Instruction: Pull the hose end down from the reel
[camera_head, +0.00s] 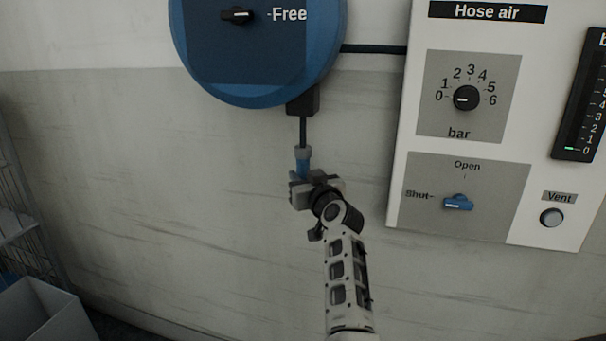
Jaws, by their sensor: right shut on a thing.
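The blue hose reel (258,87) is on the wall at the top, with a black knob (238,15) beside the word "Free". A black outlet block (303,103) sits at its lower right. A short length of dark hose (303,131) hangs straight down from it to the hose end (303,158), which has a grey collar and a blue body. My right gripper (303,184) is shut on the hose end from below, a little under the reel. Its fingers hide the lower part of the hose end. My left gripper is not in view.
A white "Hose air" panel (400,190) stands to the right, with a bar dial (467,97), a blue valve handle (458,202) at "Shut", a vent button (552,217) and a gauge (580,100). A wire rack (18,200) and a pale box (45,312) are at left. The wall below the reel is clear.

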